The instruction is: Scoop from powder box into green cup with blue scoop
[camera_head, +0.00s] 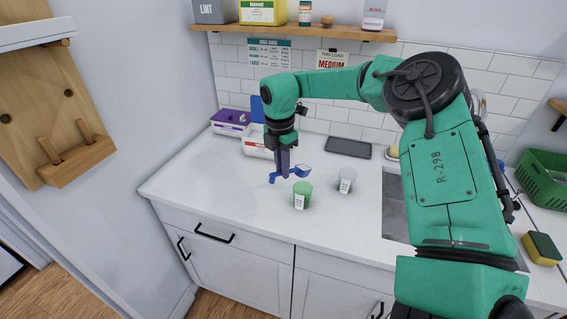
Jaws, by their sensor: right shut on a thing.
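My right gripper (283,166) points down above the counter and is shut on the blue scoop (291,174). The scoop's bowl (304,171) extends to the right, near and just above the rim of the green cup (302,196) in the picture; I cannot tell if it is directly over the cup. Whether the bowl holds powder is too small to tell. The green cup stands upright with a white label. A white box with a raised blue lid (257,108), seemingly the powder box (256,147), stands behind, partly hidden by my right gripper. My left gripper is out of view.
A clear cup (346,181) stands right of the green cup. A purple-topped box (231,122) is at the back left, and a dark tray (348,148) lies by the tiled wall. A sink (394,205) is at right. The counter's left part is clear.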

